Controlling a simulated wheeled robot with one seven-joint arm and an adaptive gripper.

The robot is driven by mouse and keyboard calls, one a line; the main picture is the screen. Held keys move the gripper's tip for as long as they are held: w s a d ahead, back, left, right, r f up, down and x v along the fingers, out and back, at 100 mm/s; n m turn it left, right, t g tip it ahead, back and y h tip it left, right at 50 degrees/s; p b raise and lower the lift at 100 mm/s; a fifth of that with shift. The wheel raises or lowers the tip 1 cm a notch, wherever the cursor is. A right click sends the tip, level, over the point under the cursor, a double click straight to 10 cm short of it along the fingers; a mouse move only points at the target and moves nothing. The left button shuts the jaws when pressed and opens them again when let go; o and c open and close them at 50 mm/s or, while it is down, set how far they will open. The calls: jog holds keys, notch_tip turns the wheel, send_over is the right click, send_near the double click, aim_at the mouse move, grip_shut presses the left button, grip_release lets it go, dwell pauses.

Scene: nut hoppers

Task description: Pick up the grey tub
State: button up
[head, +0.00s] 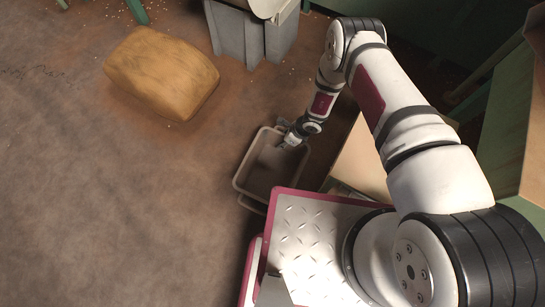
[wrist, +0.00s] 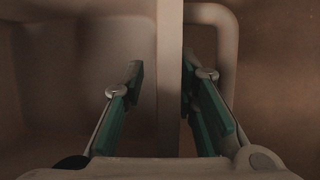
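The grey tub (head: 262,168) is an open, empty-looking container with rounded corners on the floor, left of my arm in the head view. My gripper (head: 291,142) points down at its upper right rim. In the wrist view my gripper (wrist: 162,74) is open, with green-padded fingers on either side of the tub's wall (wrist: 169,45). The left finger is inside the tub with a gap to the wall. The right finger is close against the wall's outer side, within a loop-shaped handle (wrist: 230,55); contact there is unclear.
A yellow-brown sack (head: 162,73) lies on the floor at upper left. A grey hopper-like stand (head: 235,35) is at the top. A tan box or panel (head: 362,160) is close to the right of my gripper. Floor left of the tub is clear.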

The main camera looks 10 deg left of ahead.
jog(key=shift+f, duration=0.1)
jog(key=shift+c, duration=0.3)
grip_shut()
jog(key=shift+a, duration=0.1)
